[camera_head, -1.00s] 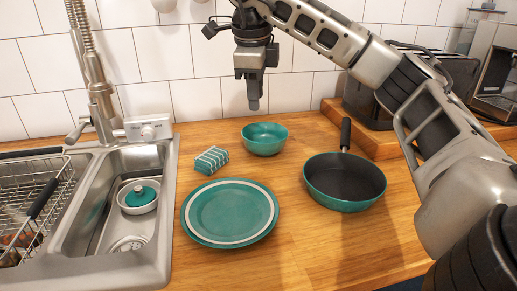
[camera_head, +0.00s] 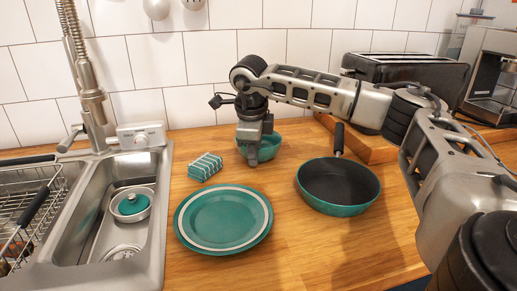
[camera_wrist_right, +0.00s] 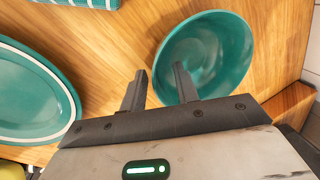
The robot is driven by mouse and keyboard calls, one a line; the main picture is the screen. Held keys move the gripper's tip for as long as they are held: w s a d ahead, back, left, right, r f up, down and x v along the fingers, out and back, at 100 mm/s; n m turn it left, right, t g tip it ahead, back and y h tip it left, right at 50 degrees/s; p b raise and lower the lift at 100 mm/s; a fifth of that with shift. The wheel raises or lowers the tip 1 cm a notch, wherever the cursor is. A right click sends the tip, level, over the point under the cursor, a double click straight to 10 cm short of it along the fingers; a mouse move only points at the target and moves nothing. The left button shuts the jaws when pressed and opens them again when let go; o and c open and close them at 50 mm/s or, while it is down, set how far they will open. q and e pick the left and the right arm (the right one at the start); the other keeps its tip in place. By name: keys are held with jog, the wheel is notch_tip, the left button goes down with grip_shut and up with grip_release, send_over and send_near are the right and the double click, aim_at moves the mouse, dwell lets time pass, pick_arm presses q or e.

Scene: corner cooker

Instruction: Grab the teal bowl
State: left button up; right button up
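The teal bowl (camera_head: 270,148) stands on the wooden counter near the back wall, partly hidden behind my right gripper (camera_head: 254,163). In the right wrist view the bowl (camera_wrist_right: 222,55) looks empty. There my right gripper (camera_wrist_right: 159,70) is open. One finger shows over the bowl's inside and the other outside its left rim, so the near rim lies between them. I cannot tell whether either finger touches the bowl. My left gripper is not in view.
A sink (camera_head: 90,250) is at left. A toaster (camera_head: 405,75) stands on a wooden board at back right.

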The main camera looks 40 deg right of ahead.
jog(key=shift+f, duration=0.2)
grip_shut()
jog(key=shift+r, duration=0.1)
